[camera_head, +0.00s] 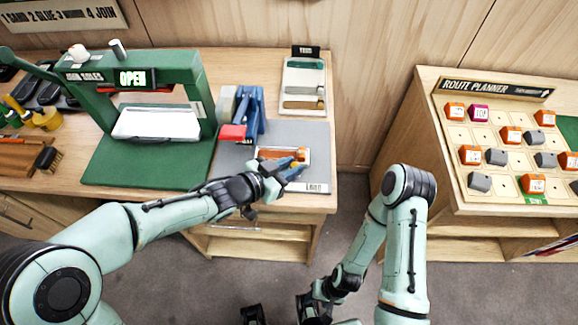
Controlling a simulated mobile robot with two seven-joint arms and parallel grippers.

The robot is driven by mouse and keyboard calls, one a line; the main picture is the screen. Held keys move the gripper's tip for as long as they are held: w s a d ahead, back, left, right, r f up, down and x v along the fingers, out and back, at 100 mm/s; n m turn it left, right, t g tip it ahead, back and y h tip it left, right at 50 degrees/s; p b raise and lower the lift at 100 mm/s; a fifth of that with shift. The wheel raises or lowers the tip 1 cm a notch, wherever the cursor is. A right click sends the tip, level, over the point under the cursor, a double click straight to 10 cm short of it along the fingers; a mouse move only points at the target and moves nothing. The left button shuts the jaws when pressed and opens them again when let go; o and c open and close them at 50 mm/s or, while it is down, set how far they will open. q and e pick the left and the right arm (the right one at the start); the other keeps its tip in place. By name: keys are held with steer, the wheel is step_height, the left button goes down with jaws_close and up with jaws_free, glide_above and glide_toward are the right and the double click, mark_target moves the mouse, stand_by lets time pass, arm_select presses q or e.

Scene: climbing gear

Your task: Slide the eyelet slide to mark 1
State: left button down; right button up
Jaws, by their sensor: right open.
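A grey base plate (230,160) lies at the right end of the workbench, with a white "LOAD" label (315,187) at its front right corner. A blue press (252,108) with a red block stands at its back left. An orange piece in a pale frame (270,154) lies on the plate; it may be the eyelet slide, but I cannot read any mark numbers. My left gripper (284,172) is low over the plate at the front of the orange piece, partly covering it. Whether its fingers touch or hold anything is unclear. My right gripper (280,312) is open, low over the floor at the bottom edge.
A tray (303,85) with a green and a tan bar lies behind. A route planner board (455,140) with several blocks stands on the right cabinet. Floor separates the two benches.

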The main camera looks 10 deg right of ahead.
arm_select(q)
steer(key=a+p, duration=0.1)
steer(key=a, duration=0.1)
steer(key=w+a+p, duration=0.1)
steer(key=a+p, duration=0.1)
steer(key=shift+w+a+r+p, duration=0.1)
steer(key=shift+w+a+p, duration=0.1)
steer(key=shift+a+p, duration=0.1)
steer(key=shift+a, duration=0.2)
arm_select(e)
steer(key=r, duration=0.1)
steer(key=w+r, duration=0.1)
steer(key=r, duration=0.1)
steer(key=shift+w+r, duration=0.35)
steer(key=shift+r, duration=0.05)
arm_select(q)
steer(key=shift+d, duration=0.1)
steer(key=c, duration=1)
jaws_free()
steer(key=shift+s, duration=0.1)
